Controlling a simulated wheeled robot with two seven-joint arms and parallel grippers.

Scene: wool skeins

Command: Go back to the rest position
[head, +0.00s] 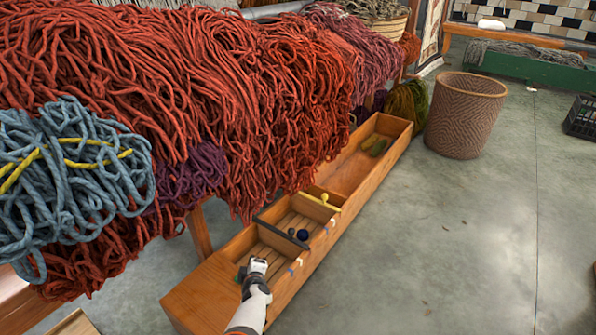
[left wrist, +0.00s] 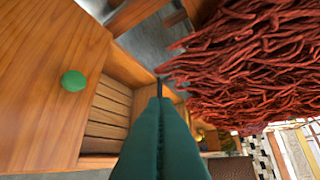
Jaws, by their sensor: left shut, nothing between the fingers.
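My left gripper (head: 243,273) is over the near end of a long wooden trough (head: 345,222) in the head view. Its green fingers (left wrist: 160,125) are pressed together and empty in the left wrist view. The fingers point past a slatted compartment toward hanging red wool (left wrist: 240,60). I cannot tell whether they touch the trough. My right gripper is in neither view.
The trough has a dark divider, a dark ball (head: 302,235), a yellow divider (head: 318,201) and olive pieces (head: 374,146). Thick red wool (head: 200,90) and blue wool (head: 75,165) hang alongside.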

